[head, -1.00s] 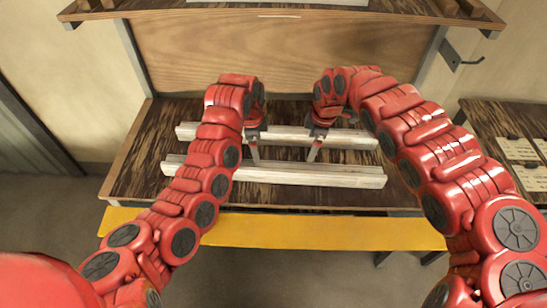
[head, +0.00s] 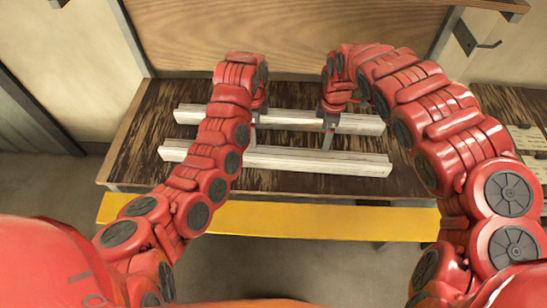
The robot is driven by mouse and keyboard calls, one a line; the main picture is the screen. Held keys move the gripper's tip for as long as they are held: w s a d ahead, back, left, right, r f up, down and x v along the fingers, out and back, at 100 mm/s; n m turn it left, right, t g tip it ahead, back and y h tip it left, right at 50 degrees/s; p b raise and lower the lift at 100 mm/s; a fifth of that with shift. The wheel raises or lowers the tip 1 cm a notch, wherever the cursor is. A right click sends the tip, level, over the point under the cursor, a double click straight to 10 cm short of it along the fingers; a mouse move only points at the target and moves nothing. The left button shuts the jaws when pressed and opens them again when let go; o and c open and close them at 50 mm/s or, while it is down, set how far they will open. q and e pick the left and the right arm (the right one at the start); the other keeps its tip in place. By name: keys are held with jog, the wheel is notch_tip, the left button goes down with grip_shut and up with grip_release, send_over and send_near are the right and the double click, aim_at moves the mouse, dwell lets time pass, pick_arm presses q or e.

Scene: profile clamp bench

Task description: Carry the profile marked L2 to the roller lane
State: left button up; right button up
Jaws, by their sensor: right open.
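Two long pale metal profiles lie across the dark wooden bench, roughly parallel: a rear profile (head: 290,120) and a front profile (head: 310,160). No L2 mark is readable on either one. My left gripper (head: 253,136) points down over the bench between the left parts of the profiles; whether its fingers touch one is unclear. My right gripper (head: 328,140) is open, pointing down right of the left one, with its fingers in front of the rear profile and near the front profile's back edge. The arms hide parts of both profiles. I cannot identify a roller lane.
The bench top (head: 150,125) is bare at its left end. A yellow board (head: 310,220) runs along the front. A wooden back panel (head: 280,35) rises behind the profiles. At right are a metal hook (head: 488,45) and another dark surface with pale cards (head: 530,138).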

aim_at(257, 153)
pick_arm(q)
notch_tip(257, 153, down, 14)
jog(key=shift+f, duration=0.1)
pick_arm(e)
notch_tip(257, 153, down, 14)
jog(key=shift+f, duration=0.2)
pick_arm(q)
grip_shut()
pick_arm(e)
grip_shut()
